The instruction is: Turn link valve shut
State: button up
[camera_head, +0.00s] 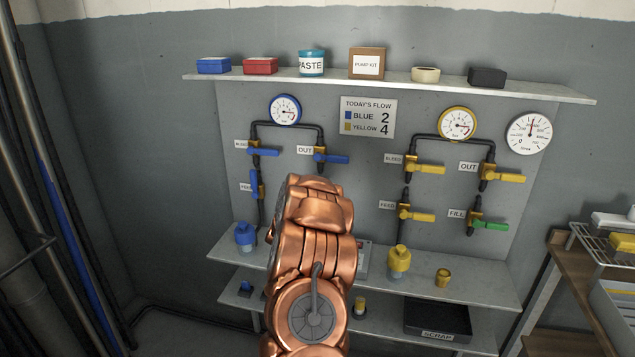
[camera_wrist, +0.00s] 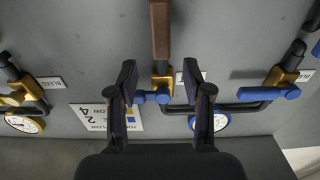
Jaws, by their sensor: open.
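No readable label says LINK. In the wrist view, which is upside down, my gripper (camera_wrist: 158,78) is open, its two fingers on either side of a valve with a brass body (camera_wrist: 162,82) and a blue handle (camera_wrist: 150,97). By its place beside the flow sign, this looks like the blue OUT valve (camera_head: 331,158), whose handle lies horizontal in the head view. Contact cannot be told. A brown bar or pipe (camera_wrist: 160,30) lines up with this valve. In the head view my copper arm hides the gripper and part of the board.
The blue bleed valve (camera_head: 263,152) is horizontal; the blue feed valve (camera_head: 255,184) is vertical. Yellow valves (camera_head: 427,169) and a green-handled fill valve (camera_head: 489,225) are on the right. A shelf (camera_head: 540,92) is above; a lower shelf (camera_head: 460,290) holds fittings.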

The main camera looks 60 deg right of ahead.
jog(key=shift+p+x, duration=1.1)
jog(key=shift+x, duration=2.45)
jog(key=shift+w, duration=0.1)
jog(key=shift+c, duration=0.2)
grip_shut()
jog(key=shift+a, duration=0.1)
